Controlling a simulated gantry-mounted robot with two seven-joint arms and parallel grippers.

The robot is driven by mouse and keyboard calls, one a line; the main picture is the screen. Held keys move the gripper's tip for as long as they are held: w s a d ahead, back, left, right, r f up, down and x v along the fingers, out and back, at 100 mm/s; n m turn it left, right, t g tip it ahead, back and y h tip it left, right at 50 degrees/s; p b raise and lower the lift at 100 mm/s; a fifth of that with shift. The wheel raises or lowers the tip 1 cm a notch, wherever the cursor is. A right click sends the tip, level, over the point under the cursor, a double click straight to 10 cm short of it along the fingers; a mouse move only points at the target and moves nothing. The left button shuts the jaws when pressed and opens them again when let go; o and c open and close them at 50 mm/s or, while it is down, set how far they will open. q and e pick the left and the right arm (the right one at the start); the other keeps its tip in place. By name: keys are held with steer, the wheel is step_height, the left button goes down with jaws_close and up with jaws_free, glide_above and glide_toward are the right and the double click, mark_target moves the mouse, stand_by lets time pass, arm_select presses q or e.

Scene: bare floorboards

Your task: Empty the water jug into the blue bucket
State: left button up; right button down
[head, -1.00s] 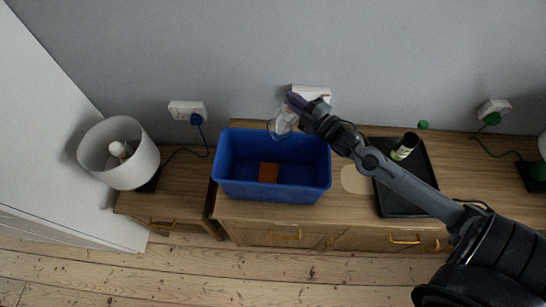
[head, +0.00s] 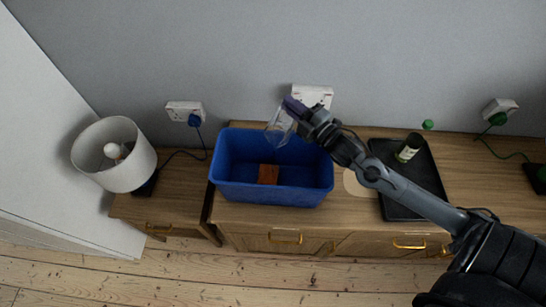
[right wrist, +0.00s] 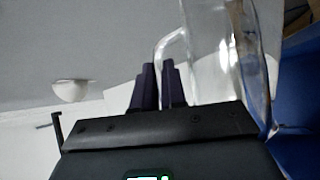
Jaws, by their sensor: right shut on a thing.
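The blue bucket (right wrist: 300,95) shows at the right edge there. I cannot make out any water in the jug. The bucket is a rectangular box with a brown block (head: 268,174) inside. My left gripper is not in view.
The bucket stands on a wooden cabinet (head: 265,218). A white lamp (head: 112,155) stands at left. Wall sockets (head: 311,96) are behind.

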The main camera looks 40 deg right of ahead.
mark_target(286, 124)
steer(key=shift+s+a+b, duration=0.15)
steer(key=shift+a+b, duration=0.1)
steer(key=shift+b, duration=0.05)
steer(key=shift+s+a+r+n, duration=0.1)
steer(key=shift+a+r+n, duration=0.1)
steer(key=shift+n, duration=0.2)
stand_by(0.4)
steer(key=shift+s+a+r+n+t+b, duration=0.2)
steer(key=shift+a+r+n+t+b, duration=0.1)
steer(key=shift+a+n+b, duration=0.15)
steer(key=shift+s+a+r+n, duration=0.2)
steer(key=shift+a+n, duration=0.15)
steer(key=shift+n, duration=0.2)
stand_by(0.4)
steer(key=shift+s+a+r+n+t+y+b, duration=0.25)
steer(key=shift+a+n+t+y+b, duration=0.2)
steer(key=shift+n, duration=0.15)
steer(key=shift+s+a+n, duration=0.1)
steer(key=shift+a+n, duration=0.15)
steer(key=shift+n, duration=0.05)
